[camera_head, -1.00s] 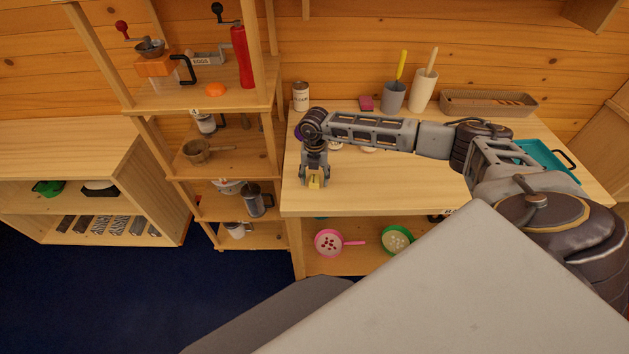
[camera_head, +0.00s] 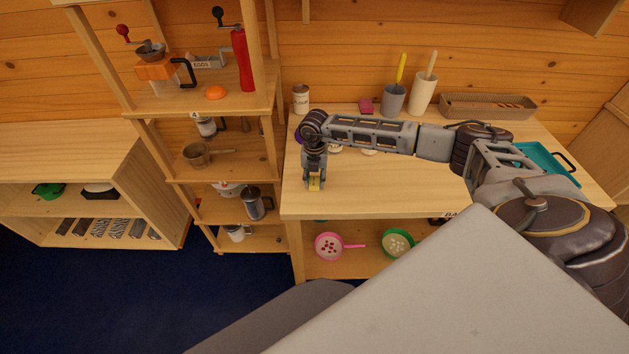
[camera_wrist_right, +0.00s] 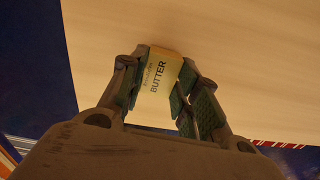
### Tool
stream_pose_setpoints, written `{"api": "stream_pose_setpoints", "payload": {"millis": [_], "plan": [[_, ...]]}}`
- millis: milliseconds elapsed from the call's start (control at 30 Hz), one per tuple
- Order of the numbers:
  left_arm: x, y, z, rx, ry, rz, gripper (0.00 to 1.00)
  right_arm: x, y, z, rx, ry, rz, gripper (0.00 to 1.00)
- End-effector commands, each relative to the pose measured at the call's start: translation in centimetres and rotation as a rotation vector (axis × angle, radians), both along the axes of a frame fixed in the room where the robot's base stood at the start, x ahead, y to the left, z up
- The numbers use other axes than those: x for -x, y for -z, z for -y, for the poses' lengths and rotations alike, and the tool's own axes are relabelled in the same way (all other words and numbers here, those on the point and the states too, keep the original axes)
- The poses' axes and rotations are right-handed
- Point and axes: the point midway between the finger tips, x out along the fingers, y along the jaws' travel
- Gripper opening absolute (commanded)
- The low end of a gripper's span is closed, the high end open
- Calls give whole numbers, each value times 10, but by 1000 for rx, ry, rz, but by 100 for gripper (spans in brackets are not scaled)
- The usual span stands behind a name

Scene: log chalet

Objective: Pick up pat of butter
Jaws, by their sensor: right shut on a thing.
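The pat of butter (camera_wrist_right: 158,86) is a small yellow block with the word BUTTER on its wrapper. In the right wrist view it sits between the two fingers of my right gripper (camera_wrist_right: 160,92), which is shut on it. In the head view the butter (camera_head: 314,184) shows small and yellow between the tips of my right gripper (camera_head: 314,181), at the left front part of the wooden table (camera_head: 420,190). I cannot tell whether the butter touches the tabletop. My left gripper is not in view.
At the table's back stand a can (camera_head: 301,98), a grey cup (camera_head: 393,99), a cream holder (camera_head: 422,94) and a long tray (camera_head: 488,105). A teal tray (camera_head: 548,162) lies at the right. Shelves with kitchen things stand at the left. The table front is clear.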

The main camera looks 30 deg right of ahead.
Motion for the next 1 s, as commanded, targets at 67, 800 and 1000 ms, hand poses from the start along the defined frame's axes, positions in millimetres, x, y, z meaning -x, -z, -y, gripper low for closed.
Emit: {"api": "stream_pose_setpoints", "payload": {"millis": [67,800,1000], "plan": [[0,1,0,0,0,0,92,-1,-5,0,0,0,3,10],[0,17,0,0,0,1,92,-1,-93,0,-1,0,2,10],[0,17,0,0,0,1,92,0,-98,0,0,0,0,10]]}}
